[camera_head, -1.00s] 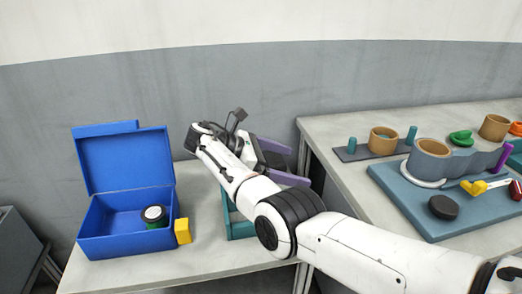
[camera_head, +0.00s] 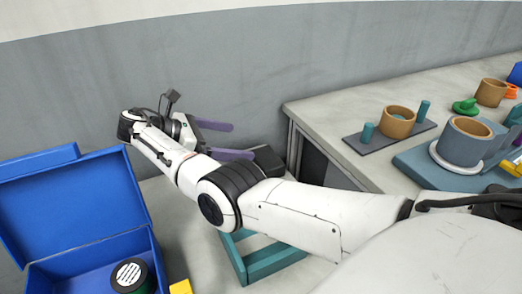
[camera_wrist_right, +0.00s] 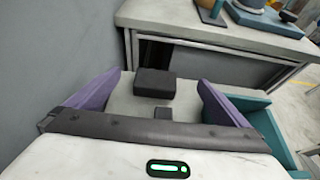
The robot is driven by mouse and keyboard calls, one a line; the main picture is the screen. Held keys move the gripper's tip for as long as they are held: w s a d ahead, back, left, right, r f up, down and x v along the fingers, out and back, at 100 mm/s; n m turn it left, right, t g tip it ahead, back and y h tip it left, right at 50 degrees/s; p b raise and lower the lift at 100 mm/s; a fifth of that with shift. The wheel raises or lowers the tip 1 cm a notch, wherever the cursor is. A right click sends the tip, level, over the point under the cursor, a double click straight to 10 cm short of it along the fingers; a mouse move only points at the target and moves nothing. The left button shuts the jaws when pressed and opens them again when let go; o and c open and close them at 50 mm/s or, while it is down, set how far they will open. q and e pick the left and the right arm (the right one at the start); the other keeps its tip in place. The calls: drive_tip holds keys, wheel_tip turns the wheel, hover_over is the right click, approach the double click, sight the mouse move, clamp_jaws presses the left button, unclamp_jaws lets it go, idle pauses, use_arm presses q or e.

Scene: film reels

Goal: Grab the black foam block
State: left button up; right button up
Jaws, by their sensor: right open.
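The black foam block (camera_head: 268,161) lies on the grey tabletop near the cabinet-like side of the right-hand table. It also shows in the right wrist view (camera_wrist_right: 154,83), ahead of my right gripper and between the lines of its fingers. My right gripper (camera_head: 242,141) is open, with its two purple fingers spread and nothing held. In the head view the block shows just past the tip of the nearer finger; contact cannot be told. A small dark piece (camera_wrist_right: 163,113) shows closer to the gripper. My left gripper is not in view.
A teal frame (camera_head: 243,268) stands below my right forearm. An open blue box (camera_head: 90,248) with a black-and-white striped round thing (camera_head: 130,275) stands at left, beside a yellow block (camera_head: 180,287). The right-hand table (camera_head: 335,108) holds a dark pegged board (camera_head: 372,147).

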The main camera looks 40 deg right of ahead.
drive_tip(key=b, duration=0.4)
approach(264, 158)
drive_tip(key=shift+w+a+r, duration=0.1)
drive_tip(key=shift+a+r, duration=0.25)
drive_tip(key=shift+r, duration=0.15)
drive_tip(key=shift+d+f, duration=0.2)
drive_tip(key=p+x, duration=0.1)
drive_tip(key=x, duration=0.2)
drive_tip(key=shift+d, duration=0.25)
drive_tip(key=shift+f+x, duration=0.15)
drive_tip(key=shift+x, duration=1.45)
drive_tip(key=shift+f+x, duration=0.15)
drive_tip(key=shift+x, duration=1.45)
drive_tip(key=shift+a, duration=0.2)
drive_tip(key=shift+c, duration=0.4)
drive_tip(key=c, duration=0.8)
